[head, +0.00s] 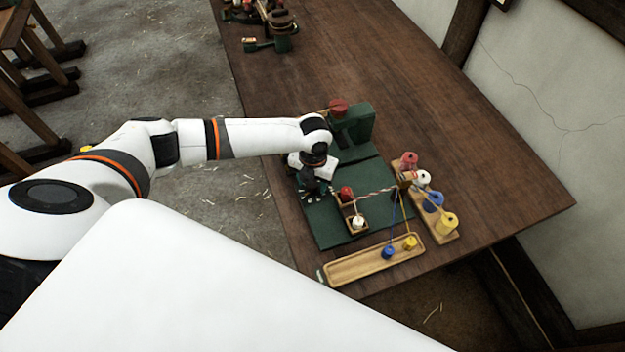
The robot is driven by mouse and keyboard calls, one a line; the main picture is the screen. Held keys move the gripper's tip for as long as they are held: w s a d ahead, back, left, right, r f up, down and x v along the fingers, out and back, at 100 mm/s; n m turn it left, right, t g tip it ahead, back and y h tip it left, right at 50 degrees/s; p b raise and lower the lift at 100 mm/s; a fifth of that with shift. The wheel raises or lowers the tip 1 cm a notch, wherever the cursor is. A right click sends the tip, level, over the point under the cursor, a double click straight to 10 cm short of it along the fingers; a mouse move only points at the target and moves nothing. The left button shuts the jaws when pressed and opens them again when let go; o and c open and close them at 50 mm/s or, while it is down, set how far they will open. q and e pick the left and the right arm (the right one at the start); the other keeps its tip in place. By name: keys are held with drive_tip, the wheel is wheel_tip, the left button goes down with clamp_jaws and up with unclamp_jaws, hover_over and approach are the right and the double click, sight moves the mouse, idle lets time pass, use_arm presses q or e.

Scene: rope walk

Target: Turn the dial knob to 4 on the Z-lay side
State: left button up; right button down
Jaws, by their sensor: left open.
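A dark green machine (357,124) stands on the wooden table, at the back of a green base (325,222). A red round part (338,105) sits at its top left. My left gripper (317,195) is open, pointing down over the left part of the green base, just left of a small wooden box with a red piece (346,194) and a white piece (358,222). I cannot make out a dial, its numbers or a Z-lay mark; my left wrist hides part of the machine's front. My right gripper is not in view.
A wooden rack (441,230) holds red, white, blue and yellow spools at the right. A twisted red-and-white strand runs from it to the box. A wooden tray (345,270) with blue and yellow bobbins lies in front. The table (480,130) is clear behind the rack.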

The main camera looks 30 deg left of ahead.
use_arm(q)
wheel_tip(320, 180, up, 12)
drive_tip(key=b, duration=0.2)
idle(0.4)
idle(0.4)
